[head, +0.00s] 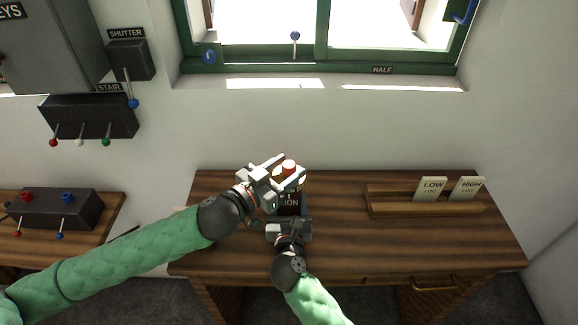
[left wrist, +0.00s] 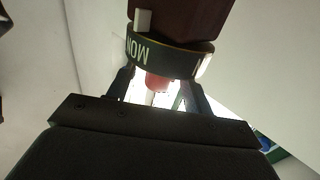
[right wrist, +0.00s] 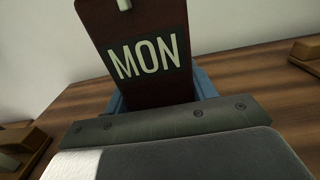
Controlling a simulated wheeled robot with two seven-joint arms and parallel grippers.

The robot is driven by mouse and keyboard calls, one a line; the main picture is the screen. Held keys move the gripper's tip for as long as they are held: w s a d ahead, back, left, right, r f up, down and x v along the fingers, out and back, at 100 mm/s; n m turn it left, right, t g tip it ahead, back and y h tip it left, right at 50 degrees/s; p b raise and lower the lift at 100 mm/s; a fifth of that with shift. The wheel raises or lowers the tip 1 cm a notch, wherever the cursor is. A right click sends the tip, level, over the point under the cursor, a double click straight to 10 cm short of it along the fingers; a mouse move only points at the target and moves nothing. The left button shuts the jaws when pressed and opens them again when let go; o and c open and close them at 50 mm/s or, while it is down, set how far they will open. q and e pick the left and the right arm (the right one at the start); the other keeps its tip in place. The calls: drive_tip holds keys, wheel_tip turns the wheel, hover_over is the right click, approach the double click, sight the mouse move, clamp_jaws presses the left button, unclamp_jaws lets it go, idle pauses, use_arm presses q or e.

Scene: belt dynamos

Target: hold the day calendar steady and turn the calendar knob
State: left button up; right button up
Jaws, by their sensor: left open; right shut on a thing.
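My left gripper (head: 272,178) is open around the knob; contact cannot be told.
The wooden desk (head: 340,240) has free room right of the calendar. A wooden rack (head: 390,207) holds a LOW card (head: 431,188) and a HIGH card (head: 467,188). A switch box (head: 60,208) stands on the left table. A green-framed window (head: 320,60) is behind.

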use_arm(q)
drive_tip(key=shift+w+d, duration=0.4)
drive_tip(key=shift+w, duration=0.05)
use_arm(e)
drive_tip(key=shift+f, duration=0.25)
use_arm(q)
drive_tip(key=c, duration=1)
drive_tip(key=shift+o, duration=0.2)
